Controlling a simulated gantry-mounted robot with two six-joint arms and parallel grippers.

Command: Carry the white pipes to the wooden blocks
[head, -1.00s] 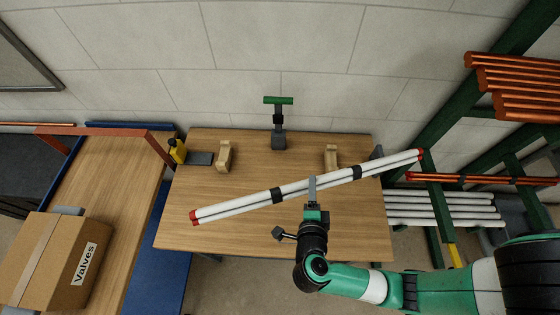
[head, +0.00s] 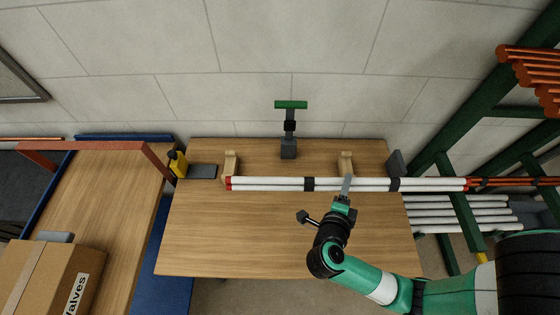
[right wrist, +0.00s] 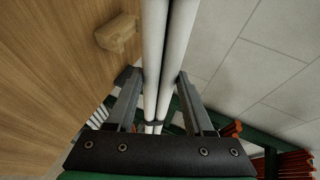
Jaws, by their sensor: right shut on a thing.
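A bundle of white pipes (head: 268,184) with red ends and black bands runs left to right across the bench in the head view. Two wooden blocks stand on the bench, a left one (head: 231,164) and a right one (head: 345,161). The pipes cross in front of both, overlapping their lower parts. One block (right wrist: 117,35) shows beside the pipes in the wrist view. My left gripper is out of view.
A green-topped stand (head: 290,130) is at the bench's back. A yellow tool with a grey plate (head: 202,171) lies left of the blocks. The pipes' right end reaches past the bench toward the green rack (head: 470,110) holding orange and white pipes. The bench front is clear.

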